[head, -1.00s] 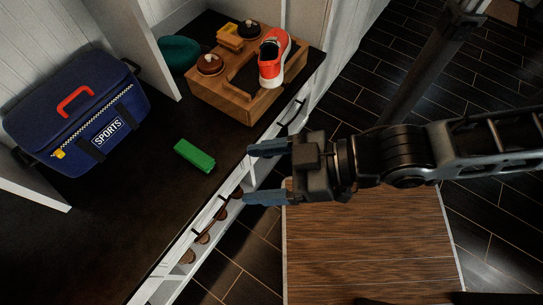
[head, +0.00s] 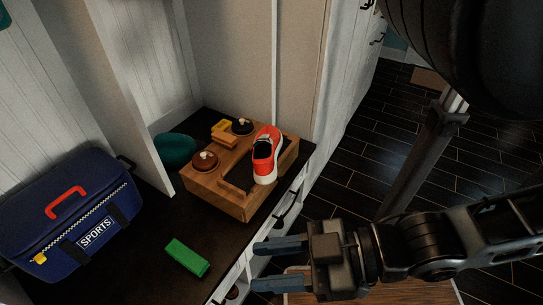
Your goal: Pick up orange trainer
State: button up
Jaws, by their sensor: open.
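The orange trainer (head: 265,157), with a white sole and dark opening, rests on the right part of a wooden box (head: 214,199) on the dark bench top. Its toe points toward the front of the bench. My gripper (head: 279,265) is open and empty, its two blue-grey fingers pointing left. It is at the front edge of the bench, below the trainer in the picture and apart from it.
A green block (head: 187,257) and a blue sports bag (head: 73,215) are on the bench at left. A white divider (head: 130,105) stands between bag and box.

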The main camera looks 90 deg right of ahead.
aim_at(268, 143)
jog(key=z, duration=1.9)
jog(key=k+j+z, duration=0.1)
jog(key=j+z, duration=0.15)
jog(key=k+j+z, duration=0.25)
jog(key=j+z, duration=0.2)
jog(key=j, duration=0.2)
jog(key=k+j+z, duration=0.1)
jog(key=k+j, duration=0.4)
jog(key=j, duration=0.25)
jog(key=k+j+z, duration=0.1)
jog(key=k+j, duration=0.45)
jog(key=j, duration=0.15)
